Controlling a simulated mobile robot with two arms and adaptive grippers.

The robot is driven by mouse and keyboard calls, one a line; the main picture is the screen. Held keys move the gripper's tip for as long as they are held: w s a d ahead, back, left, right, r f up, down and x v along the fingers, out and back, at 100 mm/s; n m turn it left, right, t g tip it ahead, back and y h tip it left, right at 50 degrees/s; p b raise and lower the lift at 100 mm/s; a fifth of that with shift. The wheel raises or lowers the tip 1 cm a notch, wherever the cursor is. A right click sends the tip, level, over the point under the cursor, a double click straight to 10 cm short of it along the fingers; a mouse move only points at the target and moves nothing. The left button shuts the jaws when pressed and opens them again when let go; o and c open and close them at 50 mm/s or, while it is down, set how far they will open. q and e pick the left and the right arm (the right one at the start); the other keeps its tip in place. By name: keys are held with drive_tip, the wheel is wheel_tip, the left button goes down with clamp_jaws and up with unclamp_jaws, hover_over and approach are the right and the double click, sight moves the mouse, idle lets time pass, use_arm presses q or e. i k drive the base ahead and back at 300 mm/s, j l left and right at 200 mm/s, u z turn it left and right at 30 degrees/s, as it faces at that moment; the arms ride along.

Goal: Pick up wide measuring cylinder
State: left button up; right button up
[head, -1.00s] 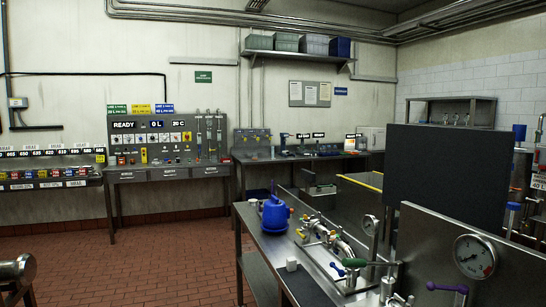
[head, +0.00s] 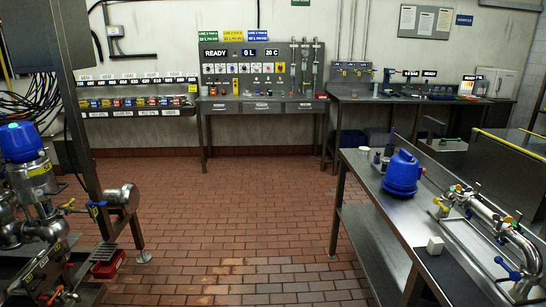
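I cannot pick out a wide measuring cylinder for certain in the head view. Several small items, too small to identify, stand on the back right bench (head: 350,99), and a bright, pale item (head: 466,88) is among them. Neither of my grippers shows in the head view.
A control panel bench (head: 262,105) stands at the back. Valves and pipework (head: 35,195) fill the left. The brick floor (head: 235,215) between is clear.

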sight(376, 90)
drive_tip(key=i, duration=2.6)
drive_tip(key=i+z, duration=0.1)
drive_tip(key=i, duration=1.25)
drive_tip(key=i+j, duration=0.15)
drive_tip(key=i, duration=1.15)
drive_tip(key=i+l+z, duration=0.2)
drive_tip(key=i+z, duration=0.25)
drive_tip(key=i, duration=0.2)
drive_tip(key=i+z, duration=0.4)
drive_tip(key=i, duration=0.25)
drive_tip(key=i+j+z, duration=0.25)
drive_tip(key=i+z, duration=0.2)
drive_tip(key=i, duration=0.2)
